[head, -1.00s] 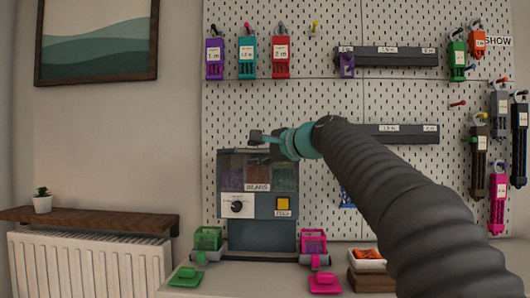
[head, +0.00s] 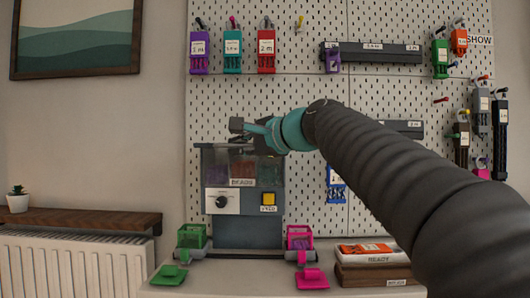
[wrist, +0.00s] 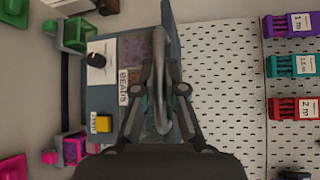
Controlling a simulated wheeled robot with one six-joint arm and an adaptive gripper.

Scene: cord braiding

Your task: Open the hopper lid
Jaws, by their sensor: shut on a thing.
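The bead hopper (head: 240,231) is a grey cabinet marked BEADS, with a clear window, a dial and a yellow button. It stands on the bench against the pegboard, and also shows in the wrist view (wrist: 183,120). My gripper (head: 250,128) is at the hopper's top edge. I cannot tell how far the lid is tilted.
Green (head: 191,236) and pink (head: 299,237) bins flank the hopper's foot. A tray marked READY (head: 365,258) lies at the right on a brown box (head: 375,275). My arm crosses the right side.

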